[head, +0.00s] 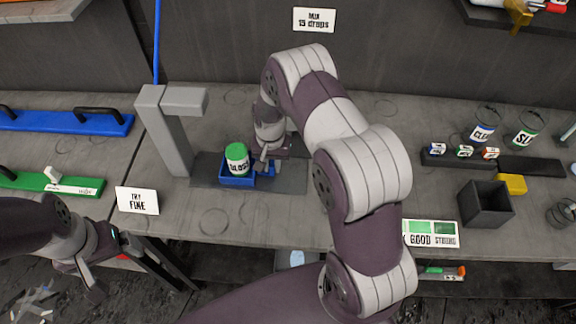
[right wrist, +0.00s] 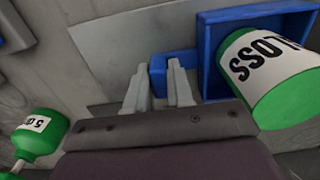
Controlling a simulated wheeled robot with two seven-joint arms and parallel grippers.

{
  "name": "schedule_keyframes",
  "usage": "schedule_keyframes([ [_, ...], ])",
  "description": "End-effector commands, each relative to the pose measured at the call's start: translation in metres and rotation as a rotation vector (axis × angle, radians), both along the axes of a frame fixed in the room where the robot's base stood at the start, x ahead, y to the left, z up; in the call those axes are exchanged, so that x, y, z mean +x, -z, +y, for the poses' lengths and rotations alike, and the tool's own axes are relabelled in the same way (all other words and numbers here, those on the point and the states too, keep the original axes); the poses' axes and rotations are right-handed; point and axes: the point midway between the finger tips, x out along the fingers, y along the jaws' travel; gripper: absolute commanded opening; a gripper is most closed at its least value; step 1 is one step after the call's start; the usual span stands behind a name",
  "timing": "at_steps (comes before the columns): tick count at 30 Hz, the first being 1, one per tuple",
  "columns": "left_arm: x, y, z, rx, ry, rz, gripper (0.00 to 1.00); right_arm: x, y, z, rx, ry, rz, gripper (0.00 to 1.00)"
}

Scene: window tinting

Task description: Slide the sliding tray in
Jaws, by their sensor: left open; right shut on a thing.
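The sliding tray (head: 236,182) is a small blue open box with a blue handle on its right side, lying on a dark flat plate. A green jar (head: 237,158) with a white GLOSS label stands in it. In the right wrist view the tray (right wrist: 208,62) is at upper right with the jar (right wrist: 270,75) inside. My right gripper (head: 266,162) is shut on the tray's blue handle (right wrist: 176,60); its fingers (right wrist: 158,80) show in the right wrist view. My left gripper (head: 92,284) is open and empty at lower left, away from the tray.
A grey post with an overhanging arm (head: 165,120) stands left of the tray. A TRY FINE card (head: 137,200) lies in front of it. A green bottle (right wrist: 40,138) shows in the right wrist view. A dark open box (head: 486,205) and several small jars stand at right.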

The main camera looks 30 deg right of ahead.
Motion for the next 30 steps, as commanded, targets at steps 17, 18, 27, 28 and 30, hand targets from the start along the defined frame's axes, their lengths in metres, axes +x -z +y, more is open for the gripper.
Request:
schedule_keyframes([
  [17, 0.000, 0.021, 0.000, 0.000, 0.000, 0.000, 0.94, 0.039, -0.001, 0.061, 0.000, 0.000, -0.007, 0.00],
  [18, 0.000, 0.021, 0.000, 0.000, 0.000, 0.000, 0.94, 0.039, -0.002, 0.062, 0.001, 0.000, -0.008, 0.00],
  [27, 0.000, 0.021, 0.000, 0.000, 0.000, 0.000, 0.94, 0.039, -0.002, 0.062, 0.001, 0.000, -0.009, 0.43],
  [28, 0.000, 0.021, 0.000, 0.000, 0.000, 0.000, 0.94, 0.039, -0.002, 0.061, 0.001, 0.000, -0.009, 0.43],
  [30, 0.000, 0.021, 0.000, 0.000, 0.000, 0.000, 0.94, 0.038, -0.002, 0.061, 0.001, 0.000, -0.006, 0.43],
])
